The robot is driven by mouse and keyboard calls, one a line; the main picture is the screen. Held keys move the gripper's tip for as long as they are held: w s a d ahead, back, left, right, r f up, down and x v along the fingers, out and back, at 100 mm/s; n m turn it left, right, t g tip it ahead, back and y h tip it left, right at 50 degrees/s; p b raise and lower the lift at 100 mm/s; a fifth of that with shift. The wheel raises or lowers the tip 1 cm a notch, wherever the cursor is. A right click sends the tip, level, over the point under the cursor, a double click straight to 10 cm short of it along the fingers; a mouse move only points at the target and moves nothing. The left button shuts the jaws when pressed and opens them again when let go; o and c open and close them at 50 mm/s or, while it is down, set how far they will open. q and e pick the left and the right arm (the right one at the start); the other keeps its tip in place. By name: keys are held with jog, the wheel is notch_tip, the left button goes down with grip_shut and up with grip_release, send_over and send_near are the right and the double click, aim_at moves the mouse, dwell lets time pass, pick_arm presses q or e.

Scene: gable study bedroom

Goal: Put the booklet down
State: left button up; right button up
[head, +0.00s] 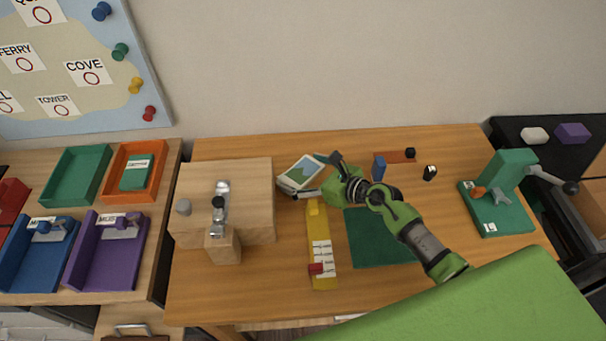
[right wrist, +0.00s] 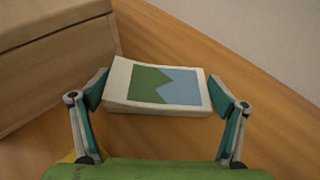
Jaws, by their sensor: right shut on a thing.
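The booklet (head: 301,172) is cream with a green and blue picture on its cover. In the head view it is at the right gripper, just right of the wooden box. In the right wrist view the booklet (right wrist: 160,84) lies flat between the two fingers, cover up. My right gripper (right wrist: 166,92) is shut on it, one finger at each side edge. In the head view the right gripper (head: 312,178) reaches in from the right. Whether the booklet touches the table cannot be told. My left gripper is not in view.
The wooden box (head: 255,180) stands close left of the booklet. A yellow strip (head: 321,262) with labels and a dark green mat (head: 375,250) lie nearer on the desk. A blue block (head: 378,167) stands to the right.

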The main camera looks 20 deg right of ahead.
jog(key=shift+f, duration=0.15)
jog(key=o, duration=1)
jog(key=shift+c, duration=0.2)
